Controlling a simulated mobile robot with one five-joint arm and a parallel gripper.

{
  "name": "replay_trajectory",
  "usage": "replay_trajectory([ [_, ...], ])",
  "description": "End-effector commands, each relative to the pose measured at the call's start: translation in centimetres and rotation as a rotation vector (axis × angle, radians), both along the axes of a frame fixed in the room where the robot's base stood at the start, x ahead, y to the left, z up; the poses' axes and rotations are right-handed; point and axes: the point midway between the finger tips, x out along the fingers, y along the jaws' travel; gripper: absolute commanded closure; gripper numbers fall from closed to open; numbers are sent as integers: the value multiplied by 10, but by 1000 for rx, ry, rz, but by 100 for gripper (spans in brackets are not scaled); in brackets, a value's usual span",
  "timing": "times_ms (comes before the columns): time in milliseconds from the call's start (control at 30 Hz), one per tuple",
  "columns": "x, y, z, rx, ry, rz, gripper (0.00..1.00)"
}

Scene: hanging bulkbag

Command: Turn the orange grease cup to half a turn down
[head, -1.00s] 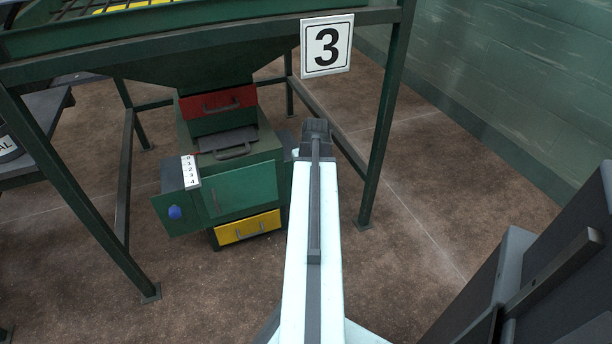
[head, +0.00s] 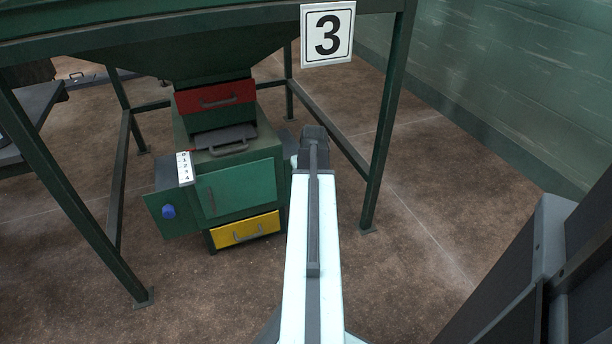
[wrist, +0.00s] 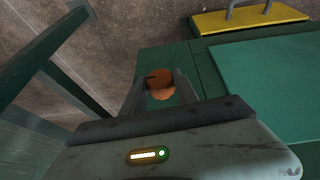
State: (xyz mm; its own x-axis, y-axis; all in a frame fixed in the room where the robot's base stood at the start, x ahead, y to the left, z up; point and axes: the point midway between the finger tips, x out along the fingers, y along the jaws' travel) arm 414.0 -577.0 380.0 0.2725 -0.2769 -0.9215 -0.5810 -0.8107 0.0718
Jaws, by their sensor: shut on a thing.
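The orange grease cup (wrist: 160,82) shows in the wrist view as a small round orange part with a dark mark near its upper left. It is at the green housing (wrist: 163,62), close to the housing's edge. My gripper (wrist: 160,88) has one finger on each side of the cup and is shut on it. The fingers hide the cup's sides, and I cannot read how far it is turned. In the head view my arm reaches to the right side of the green housing (head: 240,187), and the cup is hidden there.
A red drawer (head: 215,97) is above and a yellow drawer (head: 244,230) below. Green frame legs (head: 385,125) stand on both sides. A number 3 sign (head: 327,34) hangs above.

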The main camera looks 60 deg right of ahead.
Motion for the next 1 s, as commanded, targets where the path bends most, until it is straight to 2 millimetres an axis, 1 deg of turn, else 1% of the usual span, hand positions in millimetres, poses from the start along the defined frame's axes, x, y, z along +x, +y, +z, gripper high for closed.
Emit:
replay_trajectory([
  [167, -1, -1, -1, 21, -13, -2, 100],
  [367, -2, -3, -1, 96, -68, -3, 100],
  [1000, -6, -10, -10, 544, -402, 0, 100],
])
